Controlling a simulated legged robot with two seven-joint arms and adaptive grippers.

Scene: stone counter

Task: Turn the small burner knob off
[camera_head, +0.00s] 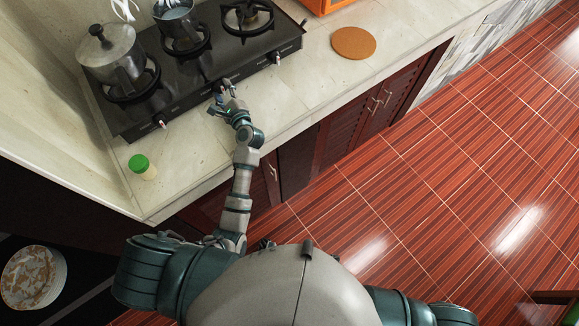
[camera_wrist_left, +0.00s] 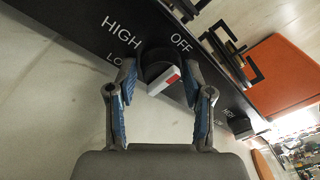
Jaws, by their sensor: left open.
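The black stove (camera_head: 200,72) has a row of knobs on its front panel. My left gripper (camera_head: 224,88) is at the middle knob, which it partly hides in the head view. In the left wrist view the dark knob (camera_wrist_left: 162,70), with a red and white marker, sits between the two open fingers of my gripper (camera_wrist_left: 160,77). The fingers are on either side of it; I cannot tell whether they touch it. The labels HIGH, OFF and part of LOW show on the panel around it. My right gripper is not in view.
Another knob (camera_head: 160,123) is on the left and one (camera_head: 276,58) on the right. A lidded pot (camera_head: 112,54) stands on the left burner, a smaller pot (camera_head: 174,16) on the middle one.

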